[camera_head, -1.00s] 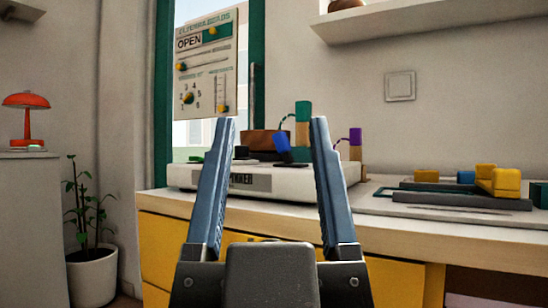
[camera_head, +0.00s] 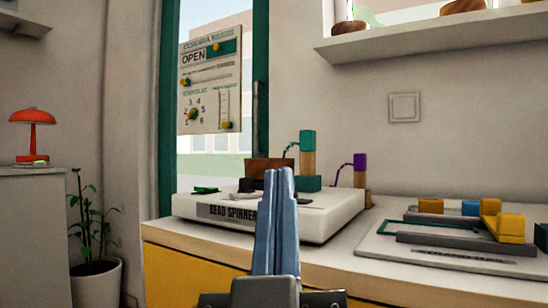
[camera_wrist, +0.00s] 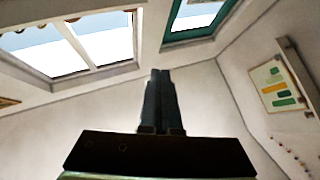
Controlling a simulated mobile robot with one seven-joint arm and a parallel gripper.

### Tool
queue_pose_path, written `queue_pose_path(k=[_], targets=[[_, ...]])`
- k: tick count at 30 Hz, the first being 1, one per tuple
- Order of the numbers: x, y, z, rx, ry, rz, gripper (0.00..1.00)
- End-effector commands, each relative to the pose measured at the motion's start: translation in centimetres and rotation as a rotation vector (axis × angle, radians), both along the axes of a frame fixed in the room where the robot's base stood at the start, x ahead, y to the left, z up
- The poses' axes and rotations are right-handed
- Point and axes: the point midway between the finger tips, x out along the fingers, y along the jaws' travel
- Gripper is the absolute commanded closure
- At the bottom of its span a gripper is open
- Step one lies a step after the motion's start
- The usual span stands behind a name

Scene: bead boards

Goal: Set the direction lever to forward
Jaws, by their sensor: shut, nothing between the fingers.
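The white bead spinner base (camera_head: 336,217), with dark lettering on its front, stands on the counter. A brown bowl (camera_head: 262,168) and a teal block post (camera_head: 307,150) stand on its top. My gripper (camera_head: 279,172) points up in front of the base, its two blue-grey fingers shut together and empty. The fingers cover part of the base's top and front. I cannot make out a direction lever; it may be behind the fingers. In the wrist view, my gripper (camera_wrist: 160,73) is shut against walls and windows, and the base is out of that view.
A grey board (camera_head: 440,254) with yellow and blue blocks lies at the right of the counter. A purple-topped post (camera_head: 359,170) stands behind the base. A sign panel (camera_head: 210,90) reading OPEN hangs at the window. A shelf (camera_head: 430,35) is above. A red lamp (camera_head: 32,133) stands left.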

Motion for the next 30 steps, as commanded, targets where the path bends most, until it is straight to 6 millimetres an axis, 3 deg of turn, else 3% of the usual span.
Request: queue_pose_path(k=[1, 15, 30], targets=[[0.9, 0.0, 1.6, -0.023, 0.031, -0.027, 1.0], [7.5, 0.4, 3.0, -0.31, 0.29, -0.281, 1.0], [11.5, 1.5, 2.9, -0.715, 0.542, -0.478, 1.0]])
